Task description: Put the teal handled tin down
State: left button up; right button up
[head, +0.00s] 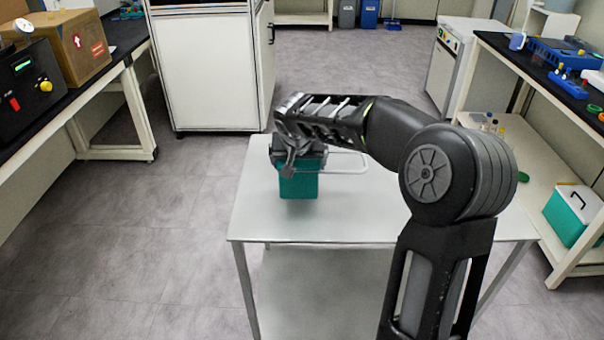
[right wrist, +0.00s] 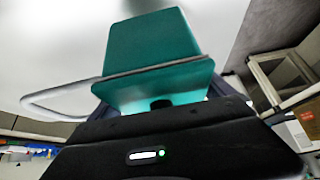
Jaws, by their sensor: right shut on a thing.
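The teal handled tin (head: 299,184) is at the left part of the small white table (head: 335,228) in the head view. Its pale wire handle (head: 345,163) sticks out to the right. My right gripper (head: 292,150) reaches over from the right and is shut on the tin's top. In the right wrist view the tin (right wrist: 155,50) stands out beyond the gripper (right wrist: 165,105), with the handle at left. Whether the tin's underside touches the tabletop cannot be told. The fingertips are mostly hidden. My left gripper is out of view.
The tabletop around the tin is clear. A white cabinet (head: 214,70) stands behind the table. A bench with a cardboard box (head: 75,50) is at left. A bench at right has a teal and white box (head: 572,215) on its lower shelf.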

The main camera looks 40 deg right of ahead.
aim_at(299, 162)
jog(key=shift+f, duration=1.8)
jog(key=shift+f+b, duration=0.2)
jog(key=shift+b, duration=0.15)
jog(key=o, duration=1.5)
jog(key=shift+r, duration=0.1)
jog(key=shift+r+p, duration=0.2)
jog(key=shift+p, duration=0.2)
jog(key=v, duration=1.1)
jog(key=shift+s+a+r+b, duration=0.15)
jog(key=shift+s+r+b, duration=0.1)
jog(key=shift+r+b, duration=0.1)
